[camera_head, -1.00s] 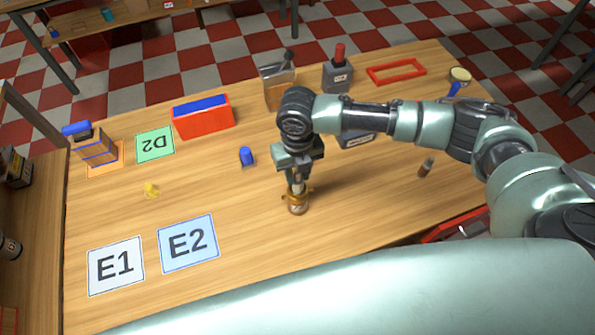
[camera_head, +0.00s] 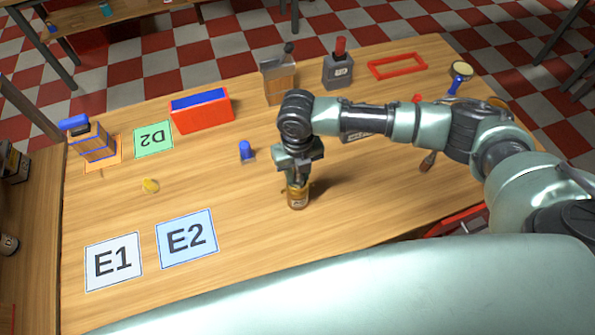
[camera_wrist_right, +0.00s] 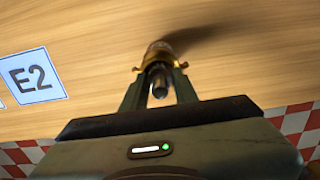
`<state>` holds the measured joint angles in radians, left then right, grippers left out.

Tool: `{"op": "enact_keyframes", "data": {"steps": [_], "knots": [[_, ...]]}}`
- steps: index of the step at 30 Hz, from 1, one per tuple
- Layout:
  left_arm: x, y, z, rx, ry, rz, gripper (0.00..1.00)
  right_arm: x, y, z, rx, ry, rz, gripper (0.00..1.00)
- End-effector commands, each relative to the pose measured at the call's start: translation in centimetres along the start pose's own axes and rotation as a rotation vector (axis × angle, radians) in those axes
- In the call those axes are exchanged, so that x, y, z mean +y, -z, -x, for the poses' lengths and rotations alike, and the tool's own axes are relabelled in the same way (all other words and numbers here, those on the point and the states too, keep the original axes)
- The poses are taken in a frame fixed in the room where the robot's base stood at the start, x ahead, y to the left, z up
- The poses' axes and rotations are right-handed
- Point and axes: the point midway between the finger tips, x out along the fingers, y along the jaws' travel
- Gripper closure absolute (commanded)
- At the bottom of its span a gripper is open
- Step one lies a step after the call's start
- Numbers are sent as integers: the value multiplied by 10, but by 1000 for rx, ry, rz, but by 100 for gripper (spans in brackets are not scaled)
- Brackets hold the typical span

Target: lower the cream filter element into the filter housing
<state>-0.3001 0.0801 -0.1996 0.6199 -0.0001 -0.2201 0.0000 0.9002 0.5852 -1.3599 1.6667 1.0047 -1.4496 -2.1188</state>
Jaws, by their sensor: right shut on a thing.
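The amber filter housing (camera_head: 298,199) stands upright on the wooden table, directly below my right gripper (camera_head: 297,182). In the right wrist view the housing's brassy rim (camera_wrist_right: 160,50) lies just past the fingertips. My right gripper points down and is shut on a small cylindrical piece (camera_wrist_right: 159,82), taken to be the filter element. It looks dark and shiny from above, and its cream part is hidden by the fingers and housing. The piece lines up with the housing, but how deep it sits I cannot tell. My left gripper is not in view.
A blue piece (camera_head: 246,151) stands behind left. A red-and-blue box (camera_head: 201,111) and a red frame (camera_head: 397,66) are farther back. Table around the housing is clear.

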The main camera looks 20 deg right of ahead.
Motion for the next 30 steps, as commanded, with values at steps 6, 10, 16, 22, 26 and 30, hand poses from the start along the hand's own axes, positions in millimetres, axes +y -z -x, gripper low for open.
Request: {"op": "enact_keyframes", "data": {"steps": [6,10,16,22,26,30], "knots": [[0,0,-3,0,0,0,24,0,0,-5,0,-1,0,98],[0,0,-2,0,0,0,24,0,0,-5,0,-1,0,98],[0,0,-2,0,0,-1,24,0,0,-5,0,-1,0,46],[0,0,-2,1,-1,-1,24,0,0,-5,0,0,0,46],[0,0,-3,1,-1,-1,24,0,0,-3,-1,0,0,46],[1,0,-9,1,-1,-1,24,0,-1,12,-3,-1,0,46]]}}
